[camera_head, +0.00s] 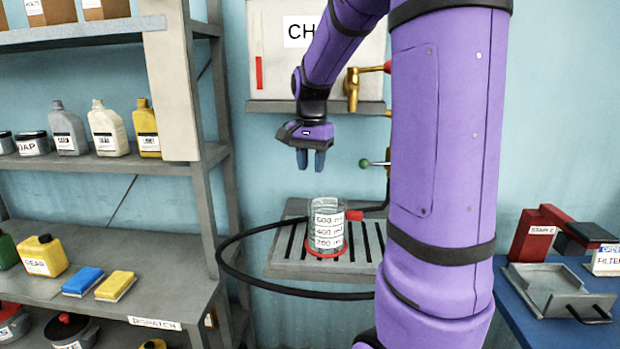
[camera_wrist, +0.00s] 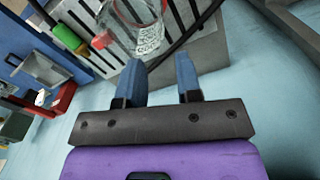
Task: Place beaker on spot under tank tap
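The clear glass beaker (camera_head: 327,226), with white volume labels, stands upright on the slotted grey drip tray (camera_head: 283,268). A red ring (camera_head: 312,252) shows around its base. A small red piece sticks out on its right side. The beaker also shows at the top of the wrist view (camera_wrist: 135,28). My gripper (camera_head: 311,165) is above the beaker, pointing down, apart from it. In the wrist view its two blue fingers (camera_wrist: 159,62) are spread with nothing between them. The brass tap (camera_head: 352,88) with a red handle is on the tank (camera_head: 270,88), above and right of the beaker.
A green-knobbed lever (camera_head: 366,163) juts out above the tray's right part. A black hose (camera_head: 262,287) loops around the tray's front. A shelf unit (camera_head: 205,165) with bottles stands left. A blue table (camera_head: 525,325) with a metal tray (camera_head: 560,290) is right.

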